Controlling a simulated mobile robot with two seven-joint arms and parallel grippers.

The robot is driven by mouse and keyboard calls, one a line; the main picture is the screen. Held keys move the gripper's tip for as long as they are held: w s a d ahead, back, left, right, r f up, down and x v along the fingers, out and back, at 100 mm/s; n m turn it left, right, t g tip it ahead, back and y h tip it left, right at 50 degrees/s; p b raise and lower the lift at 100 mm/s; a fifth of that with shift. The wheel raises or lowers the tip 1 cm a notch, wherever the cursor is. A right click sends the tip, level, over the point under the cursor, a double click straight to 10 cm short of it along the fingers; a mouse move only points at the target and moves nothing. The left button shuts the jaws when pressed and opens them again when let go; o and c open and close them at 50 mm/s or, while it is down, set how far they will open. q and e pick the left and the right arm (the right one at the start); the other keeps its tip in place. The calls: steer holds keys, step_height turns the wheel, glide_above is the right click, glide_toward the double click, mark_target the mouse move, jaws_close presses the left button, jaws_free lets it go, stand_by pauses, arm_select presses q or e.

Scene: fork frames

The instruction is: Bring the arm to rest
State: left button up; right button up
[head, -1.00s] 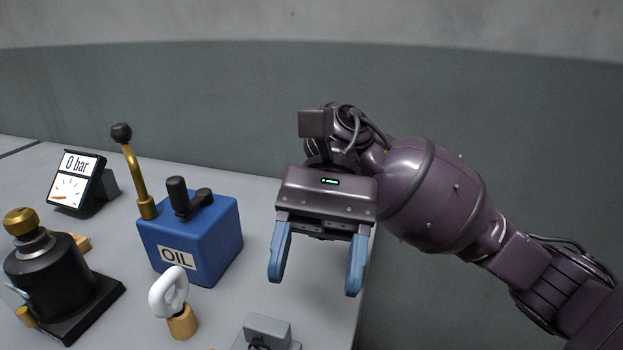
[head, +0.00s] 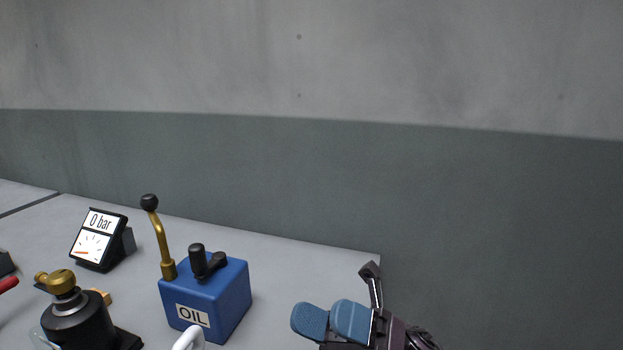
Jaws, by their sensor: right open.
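My right gripper (head: 330,321) shows at the bottom, right of centre, with its blue finger pads pointing left. It is open, and nothing shows between its fingers. It is near the right end of the grey table (head: 300,262), to the right of the blue oil box and apart from it. Most of my right arm is below the picture's lower edge. My left gripper does not show.
The blue OIL box (head: 228,297) has a brass lever (head: 161,240) with a black knob. A gauge (head: 97,240) reading 0 bar stands behind a black device with a brass cap (head: 61,281). A white ring (head: 189,339) is cut off below. A grey wall (head: 400,180) stands behind.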

steer(key=d+f+m+t+h+p, duration=0.2)
steer(key=d+f+m+t+h, duration=0.6)
steer(key=m+t, duration=0.75)
steer(key=d+f+m+t+h+p, duration=0.2)
steer(key=d+f+m+t+h, duration=0.7)
steer(key=m, duration=1.1)
arm_select(q)
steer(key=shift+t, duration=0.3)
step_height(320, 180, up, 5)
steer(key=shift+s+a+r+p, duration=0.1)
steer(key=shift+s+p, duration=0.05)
steer(key=shift+p, duration=1.05)
arm_select(e)
steer(key=s+d+f+m+g+h, duration=0.3)
steer(key=s+d+f+m+h, duration=0.1)
steer(key=s+f, duration=0.3)
steer(key=s+d+f+m+g+h, duration=0.3)
steer(key=s+f+m, duration=0.4)
steer(key=s, duration=0.4)
steer(key=shift+s+d+f+g+h, duration=0.35)
steer(key=shift+d+f+h, duration=0.2)
steer(key=shift+d+h, duration=0.2)
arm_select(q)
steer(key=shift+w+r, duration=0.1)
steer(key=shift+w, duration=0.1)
